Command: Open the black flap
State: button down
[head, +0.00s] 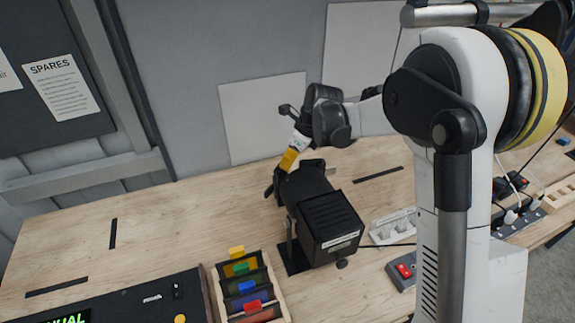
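A black box-shaped device (330,222) stands on the wooden bench, with a ribbed top and a pale label low on its near face. No separate black flap can be made out clearly against its black body. My gripper (276,184) reaches down at the back left of the device, close beside its far end. A yellow band shows above the dark fingers. The fingers partly merge with the black device, so their opening and any contact are unclear.
A wooden rack (247,290) with coloured cards stands left of the device. A dark control panel (120,305) is at front left. A white socket strip (396,228) and a grey box with a red switch (403,271) lie to the right. The bench's left rear is mostly clear.

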jog(key=n+g, duration=0.1)
jog(key=n, duration=0.1)
jog(key=w+a+n+b, duration=0.1)
jog(key=n, duration=0.1)
jog(key=w+a+n+g+b, duration=0.1)
jog(key=n, duration=0.1)
jog(key=shift+a+n+g+y, duration=0.15)
jog(key=shift+n+g+y, duration=0.15)
jog(key=shift+w+a+b, duration=0.15)
jog(key=shift+a+b, duration=0.15)
jog(key=shift+b, duration=0.05)
dwell(1.4)
